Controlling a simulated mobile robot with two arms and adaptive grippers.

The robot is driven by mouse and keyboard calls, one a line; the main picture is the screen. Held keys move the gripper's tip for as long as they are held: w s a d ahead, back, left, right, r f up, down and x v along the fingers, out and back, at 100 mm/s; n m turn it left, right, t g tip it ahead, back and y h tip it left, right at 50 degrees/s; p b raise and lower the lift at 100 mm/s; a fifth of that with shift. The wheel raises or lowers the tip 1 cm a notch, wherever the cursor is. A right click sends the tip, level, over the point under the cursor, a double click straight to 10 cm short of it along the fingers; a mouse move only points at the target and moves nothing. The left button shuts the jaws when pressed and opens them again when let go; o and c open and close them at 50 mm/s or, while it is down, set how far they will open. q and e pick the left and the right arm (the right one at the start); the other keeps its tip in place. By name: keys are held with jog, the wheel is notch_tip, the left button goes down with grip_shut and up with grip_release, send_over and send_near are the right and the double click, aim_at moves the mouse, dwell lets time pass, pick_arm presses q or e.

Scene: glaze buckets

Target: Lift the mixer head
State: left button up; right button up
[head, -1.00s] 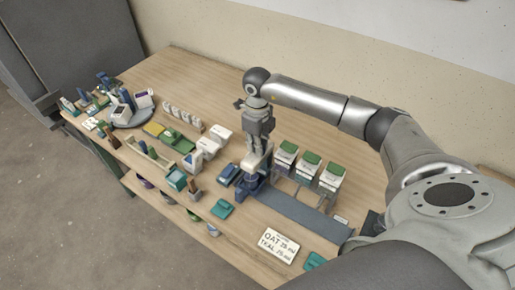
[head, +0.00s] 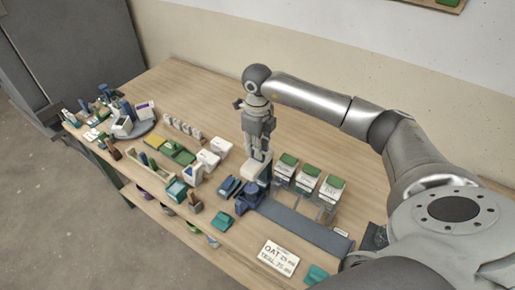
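A small mixer stands on the table, with a white upper part, apparently its head (head: 258,170), above a dark blue base (head: 246,201). My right gripper (head: 259,152) points down at the upper part from above, and its fingers overlap it in the head view. I cannot tell whether the fingers touch the head or how far apart they are. My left gripper is not in view.
A blue-grey strip (head: 300,222) runs right from the base. A printed card (head: 278,257) lies in front. White boxes (head: 208,159) stand to the left.

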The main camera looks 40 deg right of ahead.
notch_tip(320, 180, up, 11)
jog(key=shift+s, duration=0.15)
jog(key=shift+f, duration=0.1)
dwell(0.5)
